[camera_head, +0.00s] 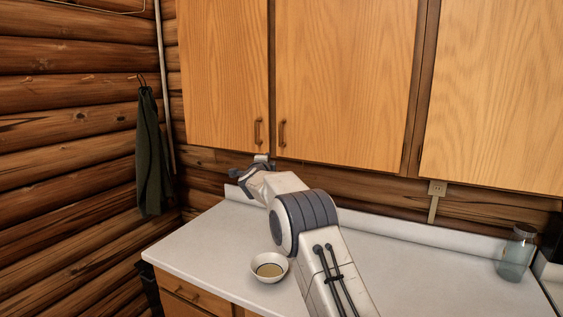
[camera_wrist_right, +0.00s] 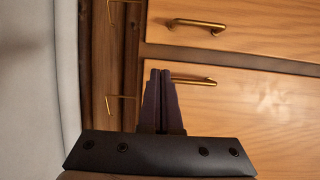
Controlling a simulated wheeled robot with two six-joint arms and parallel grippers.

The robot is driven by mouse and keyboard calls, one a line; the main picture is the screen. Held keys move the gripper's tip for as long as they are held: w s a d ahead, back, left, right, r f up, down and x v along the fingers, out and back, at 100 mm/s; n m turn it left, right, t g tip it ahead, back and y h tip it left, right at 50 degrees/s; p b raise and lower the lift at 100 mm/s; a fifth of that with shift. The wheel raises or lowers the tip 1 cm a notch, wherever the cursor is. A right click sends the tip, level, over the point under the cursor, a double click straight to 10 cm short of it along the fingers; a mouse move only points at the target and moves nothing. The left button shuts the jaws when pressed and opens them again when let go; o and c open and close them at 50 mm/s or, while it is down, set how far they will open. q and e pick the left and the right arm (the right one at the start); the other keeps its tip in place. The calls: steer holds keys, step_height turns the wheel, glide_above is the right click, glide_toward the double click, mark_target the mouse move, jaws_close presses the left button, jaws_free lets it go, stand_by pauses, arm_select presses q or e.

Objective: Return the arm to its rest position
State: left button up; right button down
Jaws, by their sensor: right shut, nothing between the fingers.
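My right arm (camera_head: 315,225) comes in from the lower right of the head view and reaches over the counter toward the wall cabinets. Its right gripper (camera_head: 258,167) is raised near the lower edge of the cabinet doors, just below their handles. In the right wrist view, the two dark fingers of the right gripper (camera_wrist_right: 160,75) are together, with nothing between them. Their tips overlap one end of a brass handle (camera_wrist_right: 196,80) in that view; I cannot tell whether they touch it. My left gripper is not in view.
Closed wooden wall cabinets (camera_head: 345,80) hang above the white counter (camera_head: 400,270). A small bowl (camera_head: 270,278) with tan contents stands left of my arm. A glass jar (camera_head: 516,252) stands at the right. A dark green cloth (camera_head: 152,155) hangs on the log wall.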

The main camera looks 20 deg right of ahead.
steer(key=s+a+n+y+b, duration=0.1)
steer(key=s+a+n+y, duration=0.3)
steer(key=a, duration=0.6)
steer(key=s+a+n+y, duration=0.2)
steer(key=a+n+y, duration=0.25)
steer(key=a, duration=0.55)
steer(key=s+a+f+n+g+y, duration=0.5)
steer(key=s+a+n, duration=0.3)
steer(key=s+a, duration=0.45)
steer(key=s+f+n+g+b, duration=0.1)
steer(key=s+f+n+g, duration=0.35)
steer(key=s, duration=0.85)
steer(key=s+f+n+g+b, duration=0.1)
steer(key=s+f+n+g, duration=0.3)
steer(key=s, duration=0.8)
steer(key=s+d+f+n+g+h, duration=0.1)
steer(key=s+d+f, duration=0.3)
steer(key=s, duration=0.5)
steer(key=s+d+f+n+g+h, duration=0.1)
steer(key=s+d+f+n+h, duration=0.2)
steer(key=s, duration=0.7)
steer(key=d+f+n, duration=0.1)
steer(key=d, duration=0.1)
steer(key=shift+d+f+g+h+b, duration=0.3)
steer(key=shift+d+f+g+h, duration=0.05)
steer(key=shift+s, duration=0.1)
